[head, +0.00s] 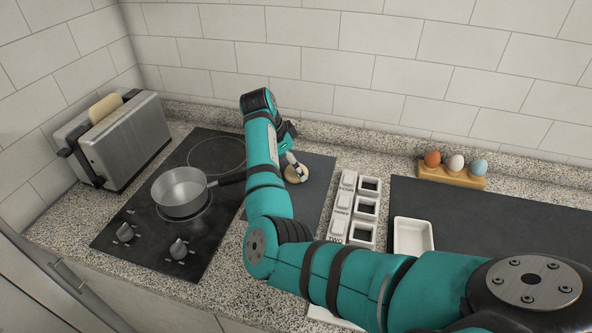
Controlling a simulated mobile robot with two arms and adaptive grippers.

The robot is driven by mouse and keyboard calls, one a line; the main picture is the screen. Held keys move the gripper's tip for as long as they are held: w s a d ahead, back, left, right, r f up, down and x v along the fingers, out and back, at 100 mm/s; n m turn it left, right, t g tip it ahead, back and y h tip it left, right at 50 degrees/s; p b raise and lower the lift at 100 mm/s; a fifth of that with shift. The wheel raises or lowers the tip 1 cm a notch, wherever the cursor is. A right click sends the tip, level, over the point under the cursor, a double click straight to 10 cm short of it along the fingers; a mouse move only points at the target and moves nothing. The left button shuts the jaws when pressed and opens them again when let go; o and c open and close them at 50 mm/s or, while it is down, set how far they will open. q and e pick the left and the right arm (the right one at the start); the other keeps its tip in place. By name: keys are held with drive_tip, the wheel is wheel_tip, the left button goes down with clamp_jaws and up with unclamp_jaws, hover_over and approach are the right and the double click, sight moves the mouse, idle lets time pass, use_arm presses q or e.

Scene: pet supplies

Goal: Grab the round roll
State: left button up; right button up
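The round roll (299,175) is small and tan. It lies on the dark mat (317,181) between the stove and the white containers. My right arm comes in from the lower right and bends back toward the wall. My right gripper (291,161) is at the roll, with a fingertip over or against it. The arm hides part of the gripper, so I cannot tell whether it is open or shut on the roll. My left gripper is not in view.
A pot (180,192) sits on the black cooktop (135,220), its handle toward my arm. A toaster (125,140) with bread stands at left. White containers (342,203), a white tray (413,237) and an egg holder (450,176) are at right. The right dark mat (500,219) has free room.

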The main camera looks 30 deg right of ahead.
drive_tip(key=x, duration=0.3)
drive_tip(key=shift+d+f, duration=0.1)
drive_tip(key=shift+d, duration=0.05)
drive_tip(key=shift+c, duration=0.3)
drive_tip(key=c, duration=1.1)
